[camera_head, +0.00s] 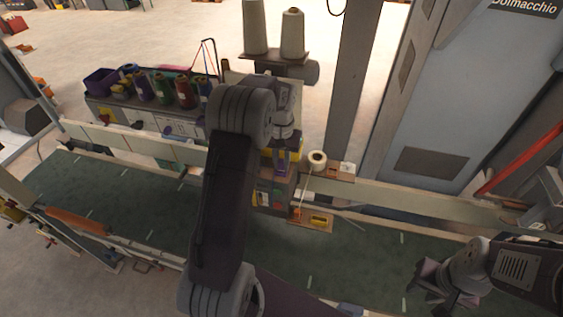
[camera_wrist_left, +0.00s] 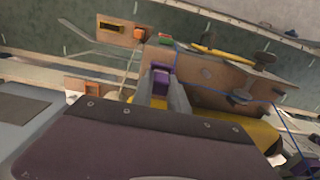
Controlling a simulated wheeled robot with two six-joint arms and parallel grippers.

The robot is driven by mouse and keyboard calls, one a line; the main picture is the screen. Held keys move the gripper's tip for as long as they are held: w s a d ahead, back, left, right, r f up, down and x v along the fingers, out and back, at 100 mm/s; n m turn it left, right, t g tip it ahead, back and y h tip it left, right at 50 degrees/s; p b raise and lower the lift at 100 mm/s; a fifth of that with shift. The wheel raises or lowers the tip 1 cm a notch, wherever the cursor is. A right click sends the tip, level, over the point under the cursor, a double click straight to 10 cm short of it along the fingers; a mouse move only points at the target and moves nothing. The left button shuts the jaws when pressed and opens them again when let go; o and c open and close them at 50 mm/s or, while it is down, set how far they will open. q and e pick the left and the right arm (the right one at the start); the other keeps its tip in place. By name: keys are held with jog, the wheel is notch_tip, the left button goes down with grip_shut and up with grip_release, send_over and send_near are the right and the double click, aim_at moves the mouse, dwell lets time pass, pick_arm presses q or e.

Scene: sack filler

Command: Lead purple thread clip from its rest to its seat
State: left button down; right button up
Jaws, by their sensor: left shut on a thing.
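The purple thread clip (camera_wrist_left: 161,78) is between the fingertips of my left gripper (camera_wrist_left: 162,92), which is shut on it. In the head view the clip (camera_head: 281,170) shows just below my left gripper (camera_head: 283,152), over the sack filler's sewing unit (camera_head: 270,197). In the left wrist view the clip is close to a brown wooden plate (camera_wrist_left: 205,72); I cannot tell whether they touch. My right gripper (camera_head: 447,285) is at the lower right of the head view, away from the clip, and its finger gap is unclear.
Small wooden plates carry an orange block (camera_head: 297,214) and a yellow piece (camera_head: 319,220). A white spool (camera_head: 317,159) stands beside the unit. Blue thread (camera_wrist_left: 285,122) crosses the wrist view. Coloured spools (camera_head: 163,88) are at the back left. The green belt (camera_head: 365,262) is largely clear.

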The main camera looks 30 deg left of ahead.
dwell(0.4)
pick_arm(q)
jog(key=c, duration=1.2)
grip_release()
jog(key=shift+r, duration=0.1)
notch_tip(320, 180, up, 9)
jog(key=shift+f+b, duration=0.1)
jog(key=shift+b, duration=0.65)
